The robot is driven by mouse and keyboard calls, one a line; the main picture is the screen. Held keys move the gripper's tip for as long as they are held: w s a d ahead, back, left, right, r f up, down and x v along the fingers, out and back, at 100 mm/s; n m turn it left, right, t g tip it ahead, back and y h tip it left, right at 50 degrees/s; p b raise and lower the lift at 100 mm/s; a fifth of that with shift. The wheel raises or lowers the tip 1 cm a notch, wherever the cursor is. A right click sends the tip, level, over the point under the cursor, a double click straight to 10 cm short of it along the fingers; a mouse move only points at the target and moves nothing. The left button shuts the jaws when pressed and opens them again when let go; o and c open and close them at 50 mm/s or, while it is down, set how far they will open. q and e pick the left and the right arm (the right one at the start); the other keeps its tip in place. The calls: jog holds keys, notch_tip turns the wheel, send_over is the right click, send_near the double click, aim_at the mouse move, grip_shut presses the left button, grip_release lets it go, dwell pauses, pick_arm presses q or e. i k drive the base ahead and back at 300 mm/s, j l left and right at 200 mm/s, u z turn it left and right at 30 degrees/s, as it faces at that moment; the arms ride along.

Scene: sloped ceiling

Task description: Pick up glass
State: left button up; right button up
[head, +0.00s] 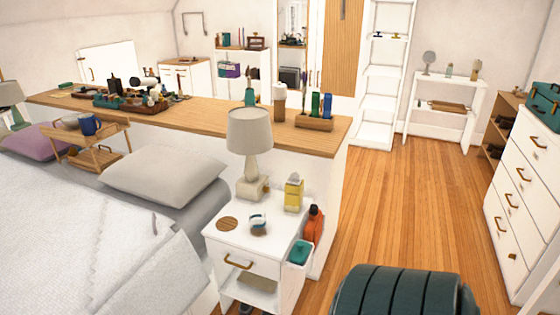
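No drinking glass shows clearly. A small white and teal item (258,224) sits on the top of the white nightstand (226,246), in front of the table lamp (250,145). It is too small to tell whether it is the glass. A round wooden coaster (227,223) lies left of it, with nothing on it. A yellow bottle (293,193) stands behind it to the right. Neither of my grippers is in view.
The bed (90,235) fills the left. A wooden-topped partition (200,118) with many small objects stands behind the nightstand. A dark green ribbed thing (400,290) is at the bottom right. Wooden floor (410,200) is open between partition and white drawers (520,190).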

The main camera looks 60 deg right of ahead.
aim_at(258, 222)
jog(key=z, duration=1.75)
jog(key=i+l+u, duration=0.15)
jog(key=u, duration=0.3)
jog(key=i+l+u, duration=0.1)
jog(key=u, duration=0.35)
jog(key=i+l+u, duration=0.15)
jog(key=l, duration=0.35)
jog(key=l+u, duration=0.2)
jog(key=l, duration=0.25)
jog(key=i+l+u, duration=0.15)
jog(key=l, duration=0.4)
jog(key=i+l, duration=0.1)
jog(key=l, duration=0.6)
jog(key=i+l, duration=0.1)
jog(key=l, duration=0.6)
jog(key=l+u, duration=0.1)
jog(key=l, duration=0.6)
jog(key=i, duration=0.05)
